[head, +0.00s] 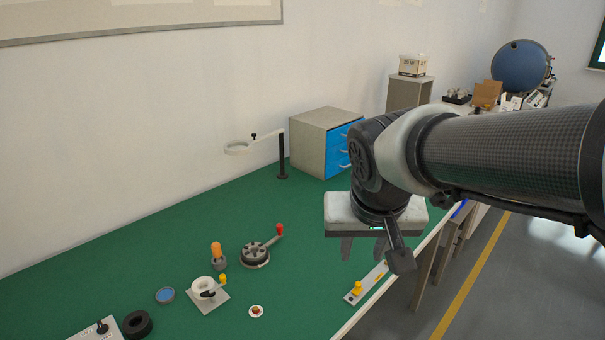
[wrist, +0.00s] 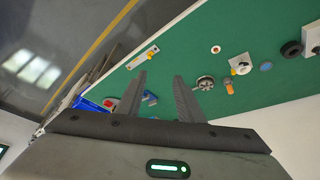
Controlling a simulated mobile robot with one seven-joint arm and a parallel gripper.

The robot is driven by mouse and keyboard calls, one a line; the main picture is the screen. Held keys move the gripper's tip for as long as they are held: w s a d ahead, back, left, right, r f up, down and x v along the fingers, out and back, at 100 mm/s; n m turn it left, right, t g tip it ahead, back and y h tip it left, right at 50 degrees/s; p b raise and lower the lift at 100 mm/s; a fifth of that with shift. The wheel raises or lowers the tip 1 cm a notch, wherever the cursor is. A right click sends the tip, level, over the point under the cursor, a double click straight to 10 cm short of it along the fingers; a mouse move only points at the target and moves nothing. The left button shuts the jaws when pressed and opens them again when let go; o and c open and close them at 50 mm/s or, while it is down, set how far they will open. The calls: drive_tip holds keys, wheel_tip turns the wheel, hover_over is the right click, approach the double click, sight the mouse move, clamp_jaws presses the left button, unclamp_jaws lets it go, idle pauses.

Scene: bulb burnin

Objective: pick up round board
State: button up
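A small white round disc with a reddish-brown centre (head: 256,311) lies flat on the green bench; it looks like the round board. It also shows in the wrist view (wrist: 215,49), beyond and to the right of the fingertips. My gripper (head: 362,248) hangs above the bench near its right edge, up and to the right of the disc. In the wrist view my gripper (wrist: 160,80) has its two fingers well apart with nothing held between them. The gripper is open and clear of the disc.
Left of the disc stands a white fixture on a square plate (head: 221,303), then a blue disc (head: 165,295) and a black ring (head: 137,324). Behind are a red-handled dark fixture (head: 256,255) and an orange-topped tool (head: 217,250). A yellow-knobbed strip (head: 353,297) lies right.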

drive_tip(key=w+a+f+b, duration=0.3)
drive_tip(key=w+a+f, duration=0.3)
drive_tip(key=a+f, duration=0.4)
drive_tip(key=n+b, duration=0.1)
drive_tip(key=b, duration=0.1)
approach(256, 309)
drive_tip(key=shift+w+d+f+g+y+b, duration=0.15)
drive_tip(key=shift+w+d+f+y+b, duration=0.05)
drive_tip(key=shift+w+f+b, duration=0.2)
drive_tip(key=shift+w+d+f+g+y+b, duration=0.15)
drive_tip(key=shift+w+d+f+y+b, duration=0.15)
drive_tip(key=shift+f, duration=0.2)
drive_tip(key=shift+a+x, duration=0.2)
drive_tip(key=shift+x, duration=2.7)
clamp_jaws()
